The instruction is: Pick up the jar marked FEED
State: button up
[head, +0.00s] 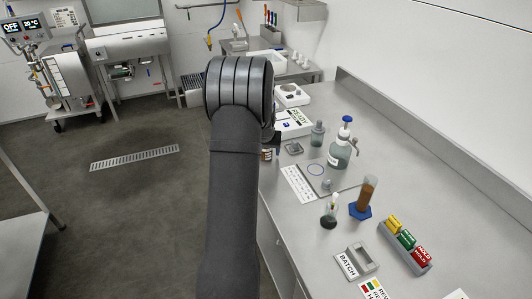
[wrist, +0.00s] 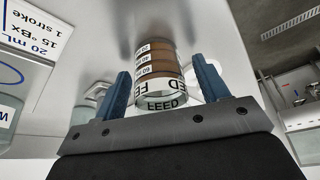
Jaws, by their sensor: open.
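The jar marked FEED (wrist: 158,68) stands upright on the steel bench in the wrist view. It has brown contents, white graduation bands and a white FEED label. My gripper (wrist: 163,85) is open, with one blue finger on each side of the jar. Gaps seem to show between the fingers and the jar, but I cannot tell whether either touches. In the head view my arm hides most of the gripper and the jar; only a brown and white sliver of the jar (head: 266,154) shows beside the arm.
The steel bench (head: 300,227) also holds a pump bottle (head: 340,152), a brown-filled cylinder (head: 365,193), a small dark-bottomed flask (head: 329,217) and a block of coloured tags (head: 406,244). A printed card (head: 298,184) lies near the jar. The bench edge is close to the jar.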

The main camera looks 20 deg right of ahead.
jog(key=shift+c, duration=0.4)
jog(key=c, duration=1.1)
jog(key=shift+r, duration=0.1)
